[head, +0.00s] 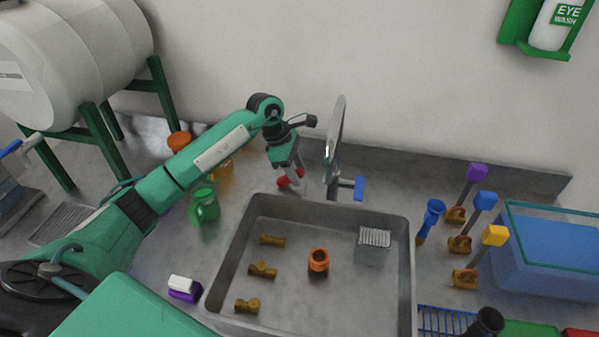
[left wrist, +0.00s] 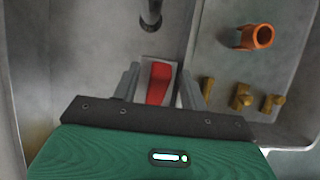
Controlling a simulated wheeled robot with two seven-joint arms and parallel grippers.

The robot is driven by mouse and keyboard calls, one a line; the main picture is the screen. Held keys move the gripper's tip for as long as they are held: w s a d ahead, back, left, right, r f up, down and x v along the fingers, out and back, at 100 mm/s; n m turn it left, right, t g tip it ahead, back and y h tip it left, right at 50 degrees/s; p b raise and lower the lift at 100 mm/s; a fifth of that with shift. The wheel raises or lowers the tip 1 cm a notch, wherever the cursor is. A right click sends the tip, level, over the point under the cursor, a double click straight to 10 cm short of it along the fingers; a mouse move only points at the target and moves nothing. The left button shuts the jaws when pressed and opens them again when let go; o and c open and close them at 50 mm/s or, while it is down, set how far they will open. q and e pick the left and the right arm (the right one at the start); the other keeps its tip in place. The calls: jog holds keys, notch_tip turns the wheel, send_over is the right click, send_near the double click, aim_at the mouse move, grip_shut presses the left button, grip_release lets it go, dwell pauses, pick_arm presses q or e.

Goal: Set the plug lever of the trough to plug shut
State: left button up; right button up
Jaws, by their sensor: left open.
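The grey trough (head: 408,260) sits in the counter at the middle of the head view. A red lever (head: 284,182) is just behind its back left rim, partly hidden by my left gripper (head: 291,176). In the left wrist view the red lever (left wrist: 159,84) lies on a pale plate between the two fingers of my left gripper (left wrist: 160,82). The gripper is open, with a visible gap between each finger and the lever. I cannot tell how far above the lever the fingertips are. My right gripper is not in view.
A tall faucet (head: 333,150) with a blue handle (head: 358,188) stands right of my left gripper. The trough holds an orange fitting (head: 318,262), several brass fittings and a grey basket (head: 373,248). A green jug (head: 204,205) stands left of the trough.

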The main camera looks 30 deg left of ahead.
pick_arm(q)
jog(key=shift+x, duration=0.9)
jog(key=shift+f, duration=0.2)
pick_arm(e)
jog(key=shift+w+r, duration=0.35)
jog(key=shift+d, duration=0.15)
pick_arm(q)
grip_shut()
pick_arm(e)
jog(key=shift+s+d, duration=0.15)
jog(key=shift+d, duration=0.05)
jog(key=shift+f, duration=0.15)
